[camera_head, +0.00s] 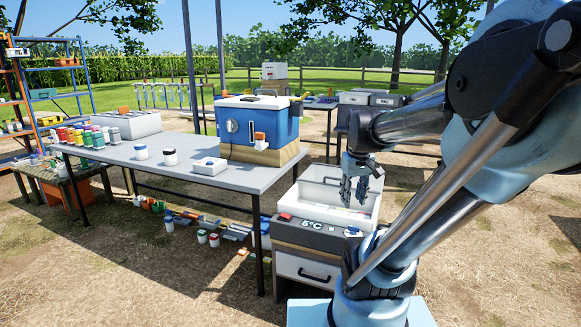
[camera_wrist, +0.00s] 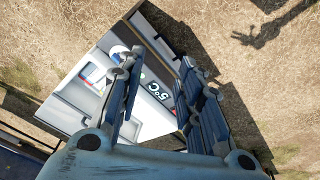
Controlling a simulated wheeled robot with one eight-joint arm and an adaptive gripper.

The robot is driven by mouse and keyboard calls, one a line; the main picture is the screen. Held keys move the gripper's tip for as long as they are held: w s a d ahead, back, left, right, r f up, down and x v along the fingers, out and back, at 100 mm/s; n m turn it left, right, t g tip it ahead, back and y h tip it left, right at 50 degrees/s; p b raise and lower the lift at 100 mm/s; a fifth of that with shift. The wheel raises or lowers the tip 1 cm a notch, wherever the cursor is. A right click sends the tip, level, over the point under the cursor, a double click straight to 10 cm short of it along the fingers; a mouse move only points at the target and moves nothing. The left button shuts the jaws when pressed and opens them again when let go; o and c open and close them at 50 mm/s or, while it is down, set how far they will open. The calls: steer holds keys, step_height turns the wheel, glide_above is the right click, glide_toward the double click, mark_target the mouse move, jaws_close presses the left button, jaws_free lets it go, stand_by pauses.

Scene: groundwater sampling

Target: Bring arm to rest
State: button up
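My gripper (camera_head: 354,190) hangs above the open white cooler box (camera_head: 312,200) with the 5°C display, at the right end of the table. In the wrist view my gripper (camera_wrist: 160,98) has its two fingers well apart, with nothing held between them. My arm reaches in from the right side of the head view.
A grey table (camera_head: 185,178) stands left of the cooler box, bearing a blue cooler (camera_head: 258,122), white jars (camera_head: 170,157) and several coloured bottles (camera_head: 88,138). Small items lie on the ground under the table. Open dirt ground (camera_head: 150,270) lies in front.

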steer(key=s+f+m, duration=0.2)
steer(key=s+f, duration=0.6)
steer(key=s, duration=0.2)
steer(key=shift+s+a+f+m, duration=0.3)
steer(key=shift+m, duration=0.1)
steer(key=shift+w+f, duration=0.2)
steer(key=shift+w, duration=0.2)
